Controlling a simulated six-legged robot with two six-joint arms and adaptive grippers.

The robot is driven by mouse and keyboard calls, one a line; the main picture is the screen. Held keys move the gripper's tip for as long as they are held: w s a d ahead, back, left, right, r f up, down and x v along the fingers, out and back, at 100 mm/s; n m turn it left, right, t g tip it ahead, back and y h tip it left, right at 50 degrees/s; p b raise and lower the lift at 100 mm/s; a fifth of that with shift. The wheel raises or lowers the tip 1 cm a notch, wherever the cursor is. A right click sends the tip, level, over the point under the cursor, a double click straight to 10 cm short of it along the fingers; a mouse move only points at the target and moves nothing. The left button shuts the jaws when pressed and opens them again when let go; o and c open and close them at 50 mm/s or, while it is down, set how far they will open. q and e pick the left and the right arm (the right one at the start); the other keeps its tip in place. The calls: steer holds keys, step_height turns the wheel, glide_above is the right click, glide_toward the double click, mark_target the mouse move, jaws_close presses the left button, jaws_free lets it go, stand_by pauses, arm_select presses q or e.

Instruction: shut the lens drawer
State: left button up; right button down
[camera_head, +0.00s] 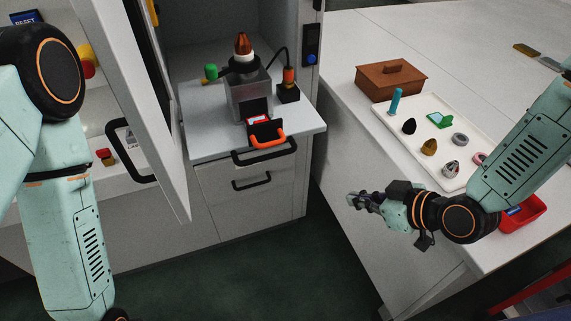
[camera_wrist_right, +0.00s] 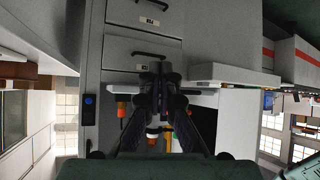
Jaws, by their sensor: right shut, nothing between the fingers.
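I cannot read a lens label or tell how far either drawer stands out. In the right wrist view a drawer front (camera_wrist_right: 119,52) with a handle and small label shows beyond the fingers. My right gripper (camera_head: 353,200) is shut and empty, apart from the drawers and to their right. Its fingers also show in the right wrist view (camera_wrist_right: 160,70). My left gripper is out of view.
An open door (camera_head: 140,110) with a black handle stands left of the drawers. At right, the bench holds a brown box (camera_head: 391,82), a white tray (camera_head: 420,150) and a red bin (camera_head: 530,212).

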step_height(320, 180, up, 6)
steer(key=w+a+n+t+y+b, duration=0.25)
steer(key=n+y, duration=0.25)
steer(key=n, duration=0.5)
steer(key=n+g+y, duration=0.3)
steer(key=n, duration=0.8)
glide_toward(266, 147)
steer(key=shift+s+a, duration=0.65)
steer(key=shift+s, duration=0.75)
arm_select(q)
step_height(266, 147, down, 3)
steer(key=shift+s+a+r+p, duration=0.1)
steer(key=shift+p, duration=0.2)
arm_select(e)
steer(key=w+a, duration=0.2)
steer(key=w, duration=0.1)
steer(key=w+a+f, duration=0.1)
steer(key=w, duration=0.1)
steer(key=shift+w+a, duration=0.25)
steer(key=shift+a, duration=0.1)
